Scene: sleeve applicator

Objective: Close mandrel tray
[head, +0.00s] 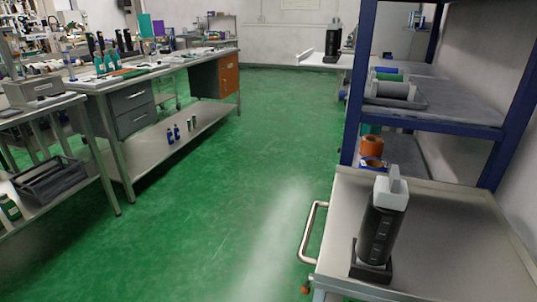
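No mandrel tray can be made out for certain. A black upright device (379,235) with a white top piece (392,190) stands on a black base on the grey cart at the lower right. A similar black device (333,42) stands on a white table at the back. A white tilted part (305,40) is beside it on the left; I cannot tell if it is attached. Neither of my grippers is in view.
A blue-framed shelf (435,122) with rolls rises behind the cart (450,250), whose handle (309,232) sticks out left. A workbench (135,85) with drawers and bottles runs along the left. A dark crate (50,180) sits on a low shelf. The green floor (230,170) between is clear.

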